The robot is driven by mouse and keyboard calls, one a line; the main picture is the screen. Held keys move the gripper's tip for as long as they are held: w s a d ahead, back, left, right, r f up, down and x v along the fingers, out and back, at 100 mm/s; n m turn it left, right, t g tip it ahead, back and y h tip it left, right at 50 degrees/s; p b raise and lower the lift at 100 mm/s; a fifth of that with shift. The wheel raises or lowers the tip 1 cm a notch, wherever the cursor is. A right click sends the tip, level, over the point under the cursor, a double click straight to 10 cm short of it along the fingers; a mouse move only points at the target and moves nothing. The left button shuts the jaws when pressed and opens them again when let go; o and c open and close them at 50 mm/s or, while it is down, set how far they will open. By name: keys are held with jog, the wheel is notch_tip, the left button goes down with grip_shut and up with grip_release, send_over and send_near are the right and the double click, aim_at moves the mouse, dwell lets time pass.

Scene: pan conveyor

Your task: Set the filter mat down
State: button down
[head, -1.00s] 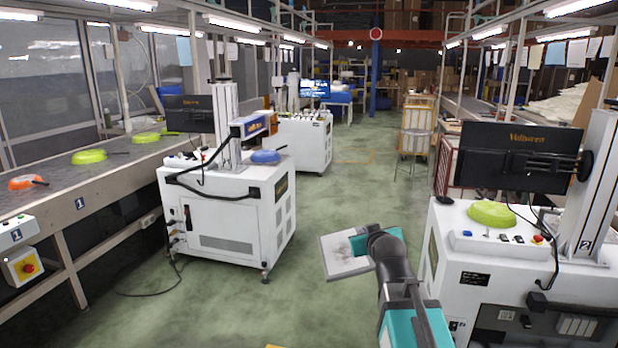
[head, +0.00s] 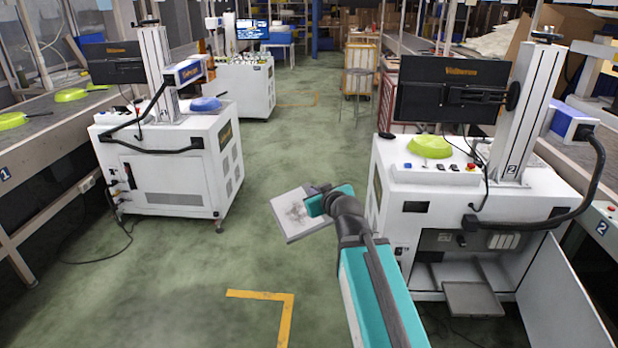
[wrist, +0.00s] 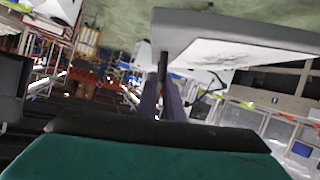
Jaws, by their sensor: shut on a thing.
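The filter mat (head: 290,217) is a flat, pale square with a grey smudge on its face. My gripper (head: 314,200) is shut on one edge of it and holds it out over the green floor, between the two white machines. In the wrist view the mat (wrist: 232,35) shows as a grey-edged slab with a white, stained face, beyond the dark fingers (wrist: 165,95). The mat is tilted in the head view. The fingertips are partly hidden by the teal gripper body.
A yellow L-shaped floor mark (head: 268,296) lies on clear floor ahead. The right machine (head: 440,180) has an open lower door (head: 562,285) and a grey plate (head: 473,298) at its open lower bay. The left machine (head: 160,170) has a trailing cable. A yellow cart (head: 358,68) stands farther back.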

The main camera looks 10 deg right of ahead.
jog(key=s+f+n+g+y, duration=0.2)
jog(key=s+f+n+y, duration=0.25)
jog(key=f, duration=0.65)
jog(key=s+f+n+g+y, duration=0.3)
jog(key=s+f+n+y, duration=0.1)
jog(key=s, duration=0.5)
jog(key=shift+a+n+g+y, duration=0.4)
jog(key=shift+a+n+y, duration=0.05)
jog(key=shift+n+y, duration=0.2)
jog(key=shift+s, duration=0.1)
